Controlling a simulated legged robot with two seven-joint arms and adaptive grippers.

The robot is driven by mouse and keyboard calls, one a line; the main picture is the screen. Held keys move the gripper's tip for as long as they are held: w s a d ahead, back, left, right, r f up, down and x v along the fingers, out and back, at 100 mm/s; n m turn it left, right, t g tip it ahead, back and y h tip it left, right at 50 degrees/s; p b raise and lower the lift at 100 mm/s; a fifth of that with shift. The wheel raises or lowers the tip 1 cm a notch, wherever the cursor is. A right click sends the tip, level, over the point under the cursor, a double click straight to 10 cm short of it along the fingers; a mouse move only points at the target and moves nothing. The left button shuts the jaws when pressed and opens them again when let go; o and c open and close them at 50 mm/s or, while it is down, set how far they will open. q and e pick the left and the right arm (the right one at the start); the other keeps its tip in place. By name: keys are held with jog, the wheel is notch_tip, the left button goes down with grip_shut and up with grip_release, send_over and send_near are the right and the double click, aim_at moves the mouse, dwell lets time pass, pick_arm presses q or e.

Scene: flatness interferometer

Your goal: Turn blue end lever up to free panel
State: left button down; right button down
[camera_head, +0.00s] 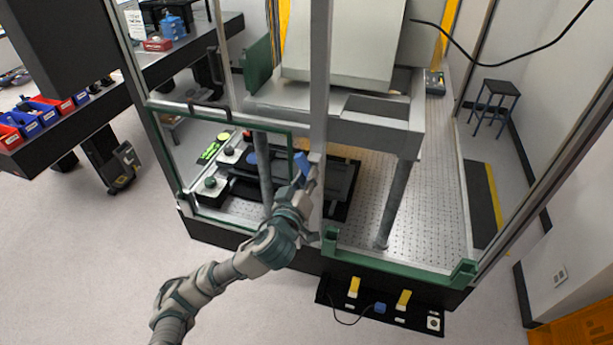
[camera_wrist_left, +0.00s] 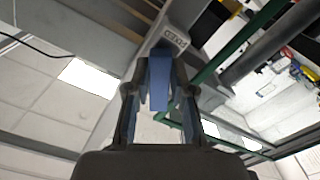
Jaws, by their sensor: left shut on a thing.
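The blue end lever (camera_head: 301,163) is on the grey upright post (camera_head: 319,100) at the front of the enclosure. In the head view its visible part points up, tilted slightly left. My left gripper (camera_head: 303,184) is at the post, shut on the lever. In the left wrist view the blue lever (camera_wrist_left: 160,82) lies between the two fingers, in front of a grey part with a label (camera_wrist_left: 175,38). The green-framed panel (camera_head: 220,112) stands left of the post. The gripper hides the lever's lower part. My right gripper is not in view.
Inside the enclosure, a black stage (camera_head: 342,185) stands on the perforated table (camera_head: 430,200), under a grey bridge (camera_head: 375,130). A low green rail (camera_head: 400,262) runs along the front right. Below it is a black board with yellow pedals (camera_head: 354,287). Open floor lies at the front left.

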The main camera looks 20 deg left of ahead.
pick_arm(q)
jog(key=m+p, duration=0.2)
jog(key=m, duration=0.1)
jog(key=m+p, duration=0.2)
jog(key=shift+d+r, duration=0.1)
jog(key=shift+r, duration=0.15)
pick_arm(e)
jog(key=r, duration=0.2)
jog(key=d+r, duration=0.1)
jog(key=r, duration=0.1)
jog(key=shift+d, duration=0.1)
pick_arm(q)
jog(key=shift+m, duration=0.3)
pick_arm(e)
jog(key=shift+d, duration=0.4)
pick_arm(q)
jog(key=c, duration=1)
grip_release()
jog(key=shift+f, duration=0.1)
jog(key=shift+s, duration=0.1)
